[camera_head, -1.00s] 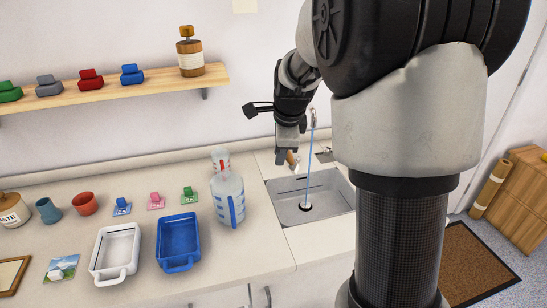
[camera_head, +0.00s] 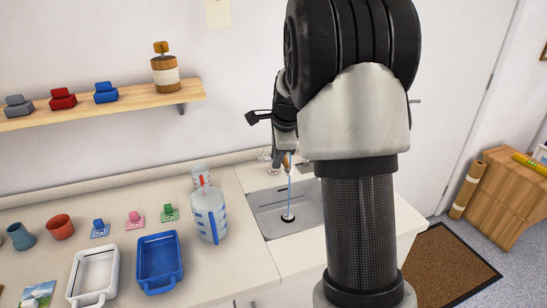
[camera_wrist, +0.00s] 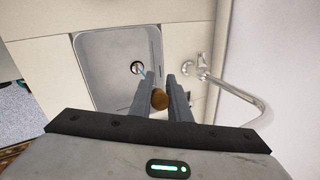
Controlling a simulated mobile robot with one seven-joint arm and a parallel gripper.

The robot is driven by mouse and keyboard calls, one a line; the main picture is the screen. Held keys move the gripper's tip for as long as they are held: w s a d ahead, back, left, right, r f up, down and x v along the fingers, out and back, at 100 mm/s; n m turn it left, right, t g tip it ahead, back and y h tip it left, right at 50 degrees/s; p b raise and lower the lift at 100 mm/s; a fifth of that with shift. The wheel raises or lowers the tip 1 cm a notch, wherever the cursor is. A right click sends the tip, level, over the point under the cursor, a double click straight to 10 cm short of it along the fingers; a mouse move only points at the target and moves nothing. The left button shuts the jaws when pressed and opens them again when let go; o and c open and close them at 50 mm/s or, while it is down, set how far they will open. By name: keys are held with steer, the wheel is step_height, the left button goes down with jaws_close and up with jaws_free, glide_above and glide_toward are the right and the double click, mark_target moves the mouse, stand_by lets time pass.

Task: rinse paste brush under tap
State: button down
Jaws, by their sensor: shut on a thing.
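My gripper (camera_wrist: 161,78) is shut on the paste brush (camera_wrist: 159,99); only its rounded brown end shows clearly between the fingers in the wrist view. In the head view my gripper (camera_head: 282,160) is above the back of the sink, with a bit of brown beside its fingers. The grey sink (camera_wrist: 92,68) has a dark round drain. The tap (camera_wrist: 203,67) stands right of my fingers in the wrist view. A thin blue water stream (camera_head: 290,192) falls toward the drain. The bristles are hidden, so I cannot tell whether water touches them.
A clear jug (camera_head: 210,217) with blue marks stands left of the sink. Further left are a blue tray (camera_head: 160,286), a white tray (camera_head: 72,282), small cups and coloured clips. A shelf (camera_head: 120,108) holds a brown-and-white jar (camera_head: 165,76). The counter right of the sink looks clear.

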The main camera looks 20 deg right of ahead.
steer(key=shift+d, duration=0.1)
stand_by(0.6)
steer(key=shift+s+d, duration=0.3)
steer(key=shift+s, duration=0.15)
steer(key=shift+w+a, duration=0.1)
steer(key=shift+w, duration=0.05)
steer(key=shift+w+a+p, duration=0.25)
steer(key=shift+w+p, duration=0.05)
steer(key=shift+w, duration=0.05)
steer(key=shift+s, duration=0.1)
steer(key=shift+s+d, duration=0.35)
steer(key=shift+s, duration=0.05)
steer(key=shift+w, duration=0.1)
stand_by(0.3)
steer(key=shift+w+a+p, duration=0.3)
steer(key=shift+w+a, duration=0.05)
steer(key=shift+w, duration=0.05)
